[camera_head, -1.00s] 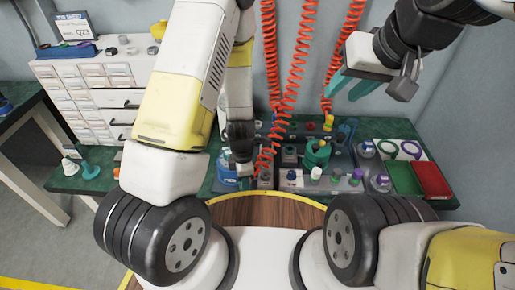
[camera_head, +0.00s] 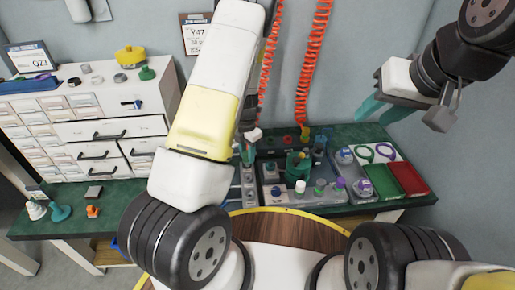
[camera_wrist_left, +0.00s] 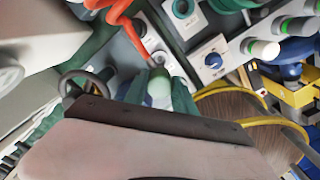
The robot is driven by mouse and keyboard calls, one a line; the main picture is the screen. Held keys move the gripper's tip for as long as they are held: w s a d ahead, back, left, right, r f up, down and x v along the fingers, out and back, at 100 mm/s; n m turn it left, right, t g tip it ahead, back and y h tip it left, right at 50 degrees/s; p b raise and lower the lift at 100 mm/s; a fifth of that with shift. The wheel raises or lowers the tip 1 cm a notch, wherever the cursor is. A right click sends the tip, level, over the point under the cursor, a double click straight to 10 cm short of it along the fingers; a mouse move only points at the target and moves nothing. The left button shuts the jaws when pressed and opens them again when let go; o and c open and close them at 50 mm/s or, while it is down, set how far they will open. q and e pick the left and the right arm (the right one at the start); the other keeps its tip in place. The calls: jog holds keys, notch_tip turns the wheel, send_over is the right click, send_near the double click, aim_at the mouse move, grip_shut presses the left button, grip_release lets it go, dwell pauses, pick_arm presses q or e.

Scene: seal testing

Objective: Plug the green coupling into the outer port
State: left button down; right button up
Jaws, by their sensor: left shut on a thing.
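In the left wrist view, my left gripper (camera_wrist_left: 156,92) is shut on the green coupling (camera_wrist_left: 160,87), a short pale-green cylinder at the end of an orange hose (camera_wrist_left: 125,22). In the head view, my left gripper (camera_head: 248,152) is at the left end of the test bench, partly hidden by its own arm. A grey panel with round ports (camera_wrist_left: 213,60) lies beyond the coupling in the wrist view. I cannot tell which port is the outer one, or whether the coupling touches any. My right gripper (camera_head: 382,108) is open and empty, high at the right.
Red coiled hoses (camera_head: 313,60) hang behind the bench. A green pot-like fixture (camera_head: 298,165) and several capped fittings (camera_head: 320,188) stand close to the left gripper. A green tray (camera_head: 381,181) and a red tray (camera_head: 408,178) lie at the right. A drawer cabinet (camera_head: 110,130) stands left.

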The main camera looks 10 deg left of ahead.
pick_arm(q)
jog(key=shift+w+f, duration=0.1)
jog(key=shift+w, duration=0.05)
jog(key=shift+f, duration=2.6)
jog(key=shift+f, duration=1.4)
jog(key=c, duration=0.9)
grip_release()
jog(key=shift+c, duration=0.2)
jog(key=shift+r, duration=0.1)
notch_tip(320, 180, up, 8)
jog(key=shift+f, duration=0.2)
jog(key=shift+r, duration=0.1)
